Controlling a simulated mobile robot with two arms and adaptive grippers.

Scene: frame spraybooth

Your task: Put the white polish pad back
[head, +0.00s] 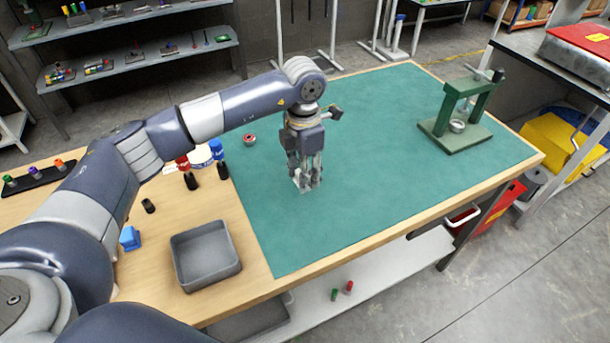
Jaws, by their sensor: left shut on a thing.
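My left gripper (304,180) points down over the green mat (350,215), low at its left-middle part. Its fingers are shut on a small white piece, the white polish pad (302,184), which shows only in part between the fingertips. I cannot tell whether the pad touches the mat. My right gripper is not in view.
An empty grey tray (190,283) stands on the bare wood at front left. A blue block (130,239), red-capped (183,162) and blue-capped (216,148) items stand nearby. A red ring (249,140) lies behind the gripper. A green press (465,138) stands right. The mat's front is clear.

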